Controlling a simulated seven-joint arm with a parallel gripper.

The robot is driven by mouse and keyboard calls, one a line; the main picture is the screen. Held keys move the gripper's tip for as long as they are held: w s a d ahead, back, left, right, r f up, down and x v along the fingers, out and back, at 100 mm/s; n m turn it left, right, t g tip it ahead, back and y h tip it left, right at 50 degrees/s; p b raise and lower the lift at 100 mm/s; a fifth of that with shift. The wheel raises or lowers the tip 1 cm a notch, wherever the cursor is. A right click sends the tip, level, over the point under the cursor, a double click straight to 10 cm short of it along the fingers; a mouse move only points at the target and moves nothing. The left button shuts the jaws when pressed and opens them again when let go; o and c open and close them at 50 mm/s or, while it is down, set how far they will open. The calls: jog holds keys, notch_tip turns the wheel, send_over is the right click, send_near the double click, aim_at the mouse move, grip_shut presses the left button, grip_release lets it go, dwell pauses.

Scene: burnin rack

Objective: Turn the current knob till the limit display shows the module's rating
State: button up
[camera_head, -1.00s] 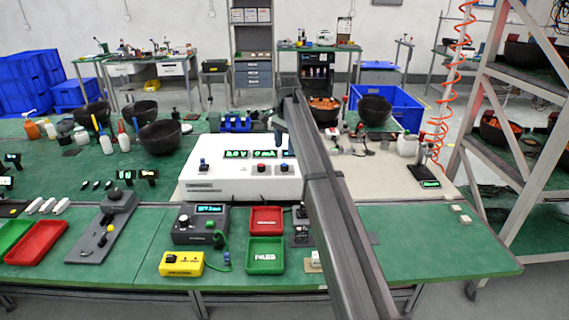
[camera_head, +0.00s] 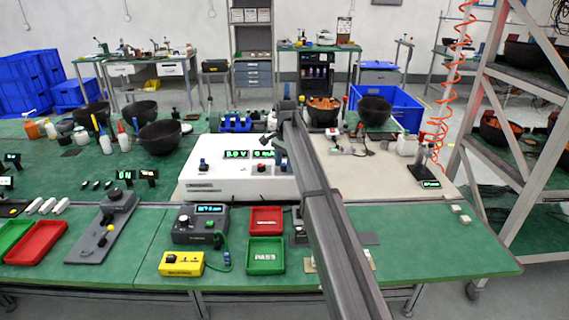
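The white power supply box (camera_head: 225,186) stands on the bench at the middle. Its front has a green voltage display (camera_head: 236,155) that seems to read 5.0 V and a second display (camera_head: 263,154) in mA. A blue knob (camera_head: 203,165) is at its left and a red one (camera_head: 261,168) right of the middle. Another blue knob (camera_head: 284,167) is at the right, close beside my arm. My gripper (camera_head: 275,146) hangs over the right part of the box, in front of the displays. Its fingers are too small and dark to read. A third display is hidden now.
In front lie a dark meter box (camera_head: 200,237) with a lit display, a yellow box (camera_head: 181,270), a red tray (camera_head: 281,232) and a green PASS tray (camera_head: 281,268). A metal rack (camera_head: 470,130) stands at the right.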

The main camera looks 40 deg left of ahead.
jog(key=c, duration=0.9)
jog(key=shift+c, duration=0.2)
jog(key=n, duration=0.4)
jog(key=shift+n, duration=0.4)
jog(key=n, duration=0.4)
jog(key=shift+w+n, duration=0.1)
jog(key=shift+n, duration=0.3)
jog(key=o, duration=1)
jog(key=shift+o, duration=0.2)
jog(key=shift+r, duration=0.1)
